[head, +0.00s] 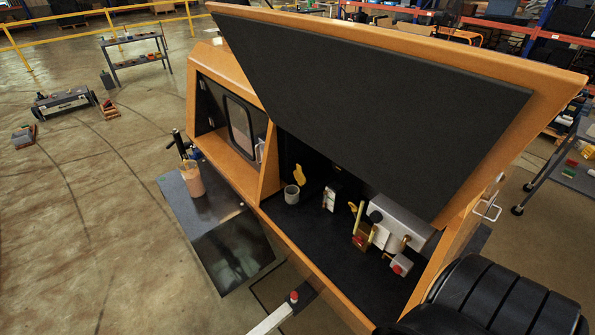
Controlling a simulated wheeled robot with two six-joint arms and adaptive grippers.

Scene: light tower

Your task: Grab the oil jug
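A beige jug (194,180), which looks like the oil jug, stands upright on a dark tabletop (225,232) beside the orange machine, left of its open bay. A dark upright item (179,145) and a small blue item (196,153) are right behind the jug, and I cannot tell what they are. No gripper of mine can be made out in the head view, and nothing is seen touching the jug.
The orange machine (228,172) has a large raised lid (390,85) over its bay. A grey cup (291,195), a yellow part (299,175) and a silver engine unit (405,222) sit inside. A black ridged rounded shape fills the lower right. Open floor (90,220) lies left.

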